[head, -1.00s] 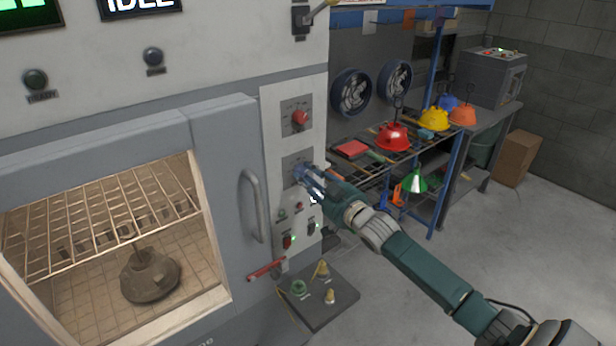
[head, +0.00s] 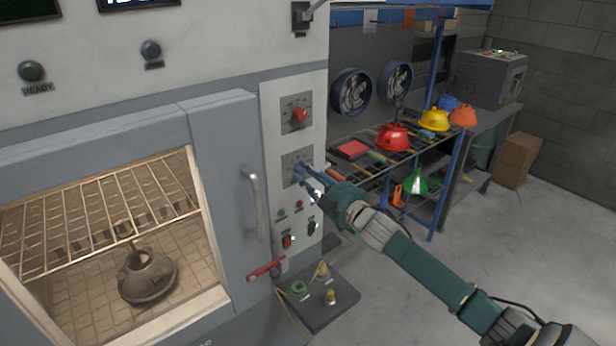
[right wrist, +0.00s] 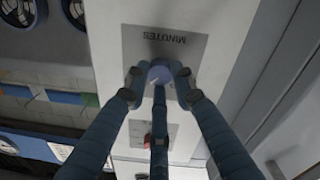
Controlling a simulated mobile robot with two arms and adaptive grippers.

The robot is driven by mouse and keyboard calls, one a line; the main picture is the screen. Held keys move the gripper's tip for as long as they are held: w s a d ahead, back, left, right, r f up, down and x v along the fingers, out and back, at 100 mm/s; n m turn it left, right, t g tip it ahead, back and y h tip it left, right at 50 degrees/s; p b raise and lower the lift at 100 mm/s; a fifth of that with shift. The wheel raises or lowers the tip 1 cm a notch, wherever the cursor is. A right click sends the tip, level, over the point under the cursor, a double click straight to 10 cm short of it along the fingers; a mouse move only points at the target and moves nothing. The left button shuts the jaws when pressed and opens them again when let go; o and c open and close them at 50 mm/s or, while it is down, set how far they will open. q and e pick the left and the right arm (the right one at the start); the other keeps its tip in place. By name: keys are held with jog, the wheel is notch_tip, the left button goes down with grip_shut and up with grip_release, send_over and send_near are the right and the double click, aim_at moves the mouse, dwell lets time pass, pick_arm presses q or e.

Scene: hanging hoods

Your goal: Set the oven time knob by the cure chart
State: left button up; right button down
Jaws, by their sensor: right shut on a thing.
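The time knob (right wrist: 160,75) is blue with a pale pointer mark. It sits on a grey plate (right wrist: 190,50) lettered MINUTES, which appears upside down in the right wrist view. My right gripper (right wrist: 157,78) is shut on this knob, its fingers around the sides. In the head view, my right gripper (head: 306,174) reaches the lower dial plate (head: 292,158) of the oven's control panel and partly hides the knob. A red knob (head: 299,115) is on the plate above. The cure chart cannot be made out. My left gripper is not in view.
The oven door (head: 225,150) with its handle (head: 251,205) is left of the panel. A dark hood (head: 147,275) sits inside. A small shelf (head: 320,310) juts out below the panel. A rack with coloured hoods (head: 393,137) stands to the right.

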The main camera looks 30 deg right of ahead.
jog(key=shift+n, duration=0.4)
jog(key=c, duration=1.4)
grip_release()
jog(key=shift+c, duration=0.2)
jog(key=s, duration=1.2)
jog(key=shift+d+f, duration=0.2)
jog(key=shift+f, duration=0.05)
